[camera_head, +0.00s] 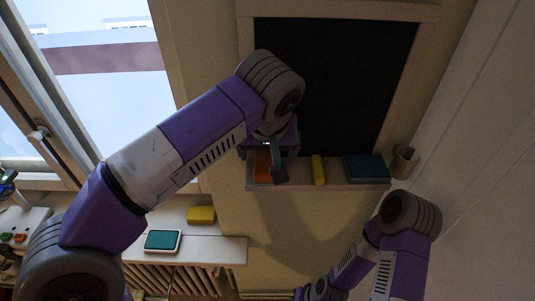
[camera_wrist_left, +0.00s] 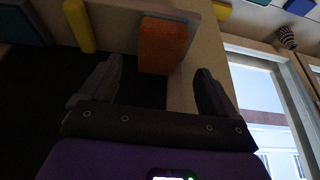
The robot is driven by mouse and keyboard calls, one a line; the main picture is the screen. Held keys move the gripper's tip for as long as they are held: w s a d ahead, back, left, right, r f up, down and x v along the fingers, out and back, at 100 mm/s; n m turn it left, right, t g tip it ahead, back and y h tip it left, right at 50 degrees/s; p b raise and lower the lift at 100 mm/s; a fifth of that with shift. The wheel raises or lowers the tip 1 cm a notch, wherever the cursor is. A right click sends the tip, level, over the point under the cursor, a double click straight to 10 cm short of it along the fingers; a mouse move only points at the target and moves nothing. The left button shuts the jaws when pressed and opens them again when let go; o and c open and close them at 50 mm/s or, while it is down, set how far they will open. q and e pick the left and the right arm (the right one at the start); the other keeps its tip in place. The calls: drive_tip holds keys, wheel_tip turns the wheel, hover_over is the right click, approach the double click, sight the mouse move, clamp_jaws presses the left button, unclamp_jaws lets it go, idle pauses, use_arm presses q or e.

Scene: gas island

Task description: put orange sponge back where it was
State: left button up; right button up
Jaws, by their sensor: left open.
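The orange sponge (camera_head: 262,167) is at the left end of the ledge (camera_head: 337,187) under the blackboard. It also shows in the left wrist view (camera_wrist_left: 163,45), at the upper middle against the pale ledge. My left gripper (camera_head: 266,164) is open in front of the ledge and partly covers the sponge in the head view. In the left wrist view its two fingers (camera_wrist_left: 159,66) stand apart on either side of the sponge, with gaps at both sides. How deep the sponge lies between them I cannot tell. My right arm shows at the lower right, but its gripper does not.
A yellow piece (camera_head: 318,170), a dark teal block (camera_head: 366,168) and a cup (camera_head: 403,161) share the ledge to the right. Below left, a sill (camera_head: 215,249) holds a yellow sponge (camera_head: 201,215) and a teal-topped item (camera_head: 162,240). The blackboard (camera_head: 335,80) rises behind.

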use_arm(q)
drive_tip(key=p+v, duration=0.1)
drive_tip(key=v, duration=0.5)
drive_tip(key=shift+s+r, duration=0.2)
drive_tip(key=shift+r, duration=0.15)
